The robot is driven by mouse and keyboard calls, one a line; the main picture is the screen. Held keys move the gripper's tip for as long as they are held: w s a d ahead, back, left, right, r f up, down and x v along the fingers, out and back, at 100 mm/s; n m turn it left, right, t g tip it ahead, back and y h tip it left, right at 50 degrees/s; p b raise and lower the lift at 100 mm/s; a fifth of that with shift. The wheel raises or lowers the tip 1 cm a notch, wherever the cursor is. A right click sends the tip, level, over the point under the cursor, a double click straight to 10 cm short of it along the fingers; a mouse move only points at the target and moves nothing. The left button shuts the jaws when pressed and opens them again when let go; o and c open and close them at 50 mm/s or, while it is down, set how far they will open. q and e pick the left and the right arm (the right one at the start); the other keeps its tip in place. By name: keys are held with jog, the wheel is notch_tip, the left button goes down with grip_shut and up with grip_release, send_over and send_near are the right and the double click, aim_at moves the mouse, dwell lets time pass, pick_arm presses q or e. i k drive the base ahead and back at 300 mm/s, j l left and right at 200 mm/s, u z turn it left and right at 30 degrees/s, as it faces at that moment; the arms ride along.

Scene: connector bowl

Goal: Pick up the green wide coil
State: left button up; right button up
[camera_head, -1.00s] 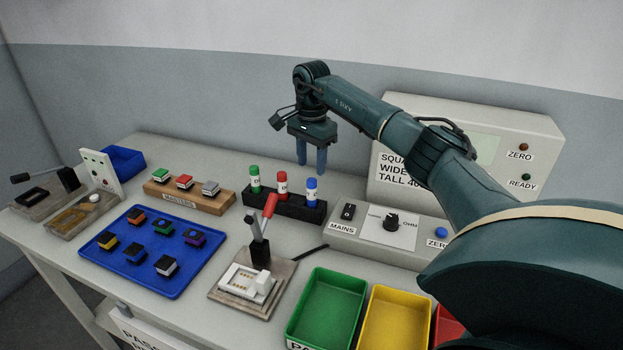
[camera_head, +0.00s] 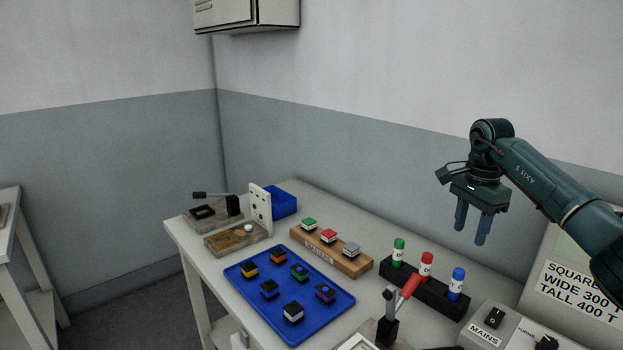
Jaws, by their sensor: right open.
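Another green-topped piece (camera_head: 309,224) sits at the left end of the wooden masters block (camera_head: 350,266). I cannot tell from the shapes which green piece is the wide one. My right gripper (camera_head: 470,236) points down, open and empty, in the air at the right, near the blue-capped marker and well right of both green pieces. My left gripper is not in view.
A black rack (camera_head: 428,292) holds green, red and blue markers (camera_head: 457,280) between my right gripper and the tray. A red-handled lever fixture (camera_head: 388,330) stands in front. A white panel (camera_head: 260,207) and blue bin (camera_head: 283,202) stand at the back left.

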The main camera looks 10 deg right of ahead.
aim_at(299, 274)
jog(key=k, duration=1)
